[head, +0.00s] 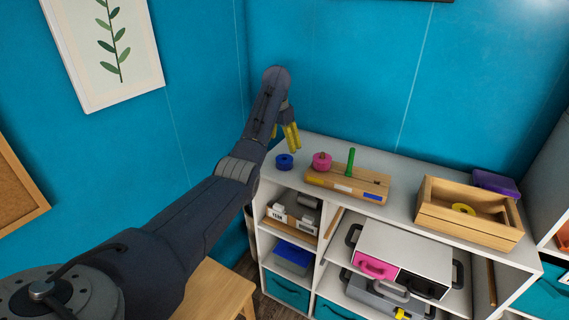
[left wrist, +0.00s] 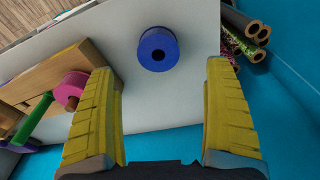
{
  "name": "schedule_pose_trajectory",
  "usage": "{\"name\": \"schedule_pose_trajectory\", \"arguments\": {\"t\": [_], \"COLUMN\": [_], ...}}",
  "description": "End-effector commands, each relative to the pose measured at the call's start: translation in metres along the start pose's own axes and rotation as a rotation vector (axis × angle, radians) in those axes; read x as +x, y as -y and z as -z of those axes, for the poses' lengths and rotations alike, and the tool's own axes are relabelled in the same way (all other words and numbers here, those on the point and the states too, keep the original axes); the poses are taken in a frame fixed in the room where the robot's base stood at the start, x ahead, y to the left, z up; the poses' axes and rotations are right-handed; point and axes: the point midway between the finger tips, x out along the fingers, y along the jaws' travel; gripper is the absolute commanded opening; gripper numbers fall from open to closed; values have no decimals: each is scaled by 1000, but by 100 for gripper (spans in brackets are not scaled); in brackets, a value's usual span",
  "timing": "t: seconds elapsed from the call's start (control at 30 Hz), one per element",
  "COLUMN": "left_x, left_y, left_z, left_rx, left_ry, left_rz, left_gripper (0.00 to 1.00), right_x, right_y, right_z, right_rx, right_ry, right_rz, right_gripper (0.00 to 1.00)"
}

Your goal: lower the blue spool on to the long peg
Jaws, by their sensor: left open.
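The blue spool (head: 285,161) stands on the white shelf top, left of the wooden peg board (head: 330,184). In the left wrist view the blue spool (left wrist: 158,49) shows its centre hole and lies ahead of the open fingers, apart from them. The green long peg (head: 350,161) stands upright on the board and is bare. A pink spool (head: 322,161) sits at the board's left end; it also shows in the left wrist view (left wrist: 70,90). My left gripper (head: 293,138) is open and empty, above and behind the blue spool. My right gripper is out of view.
A wooden tray (head: 467,226) holding a yellow ring (head: 463,209) stands to the right on the shelf top. A purple box (head: 496,183) is behind it. Dark rolls (left wrist: 245,35) stand beside the shelf in the left wrist view. The shelf top around the blue spool is clear.

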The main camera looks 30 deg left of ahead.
Motion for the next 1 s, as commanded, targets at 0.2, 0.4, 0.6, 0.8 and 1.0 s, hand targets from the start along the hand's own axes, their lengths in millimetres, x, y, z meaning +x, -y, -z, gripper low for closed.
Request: {"name": "schedule_pose_trajectory", "arguments": {"t": [0.2, 0.4, 0.6, 0.8, 1.0], "left_x": [27, 37, 49, 74, 88], "left_y": [0, 0, -1, -3, -3], "left_z": [-1, 0, -1, -2, -2], "left_rx": [0, -1, 1, -1, 0], "left_ry": [2, 0, 2, 2, 0], "left_rz": [2, 2, 2, 1, 2], "left_gripper": [86, 86, 86, 86, 86], "right_x": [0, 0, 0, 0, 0], "right_y": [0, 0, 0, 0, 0], "right_z": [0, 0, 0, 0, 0], "right_rx": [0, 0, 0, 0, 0], "right_ry": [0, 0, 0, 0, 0], "right_rz": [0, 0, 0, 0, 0], "right_gripper": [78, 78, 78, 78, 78]}}
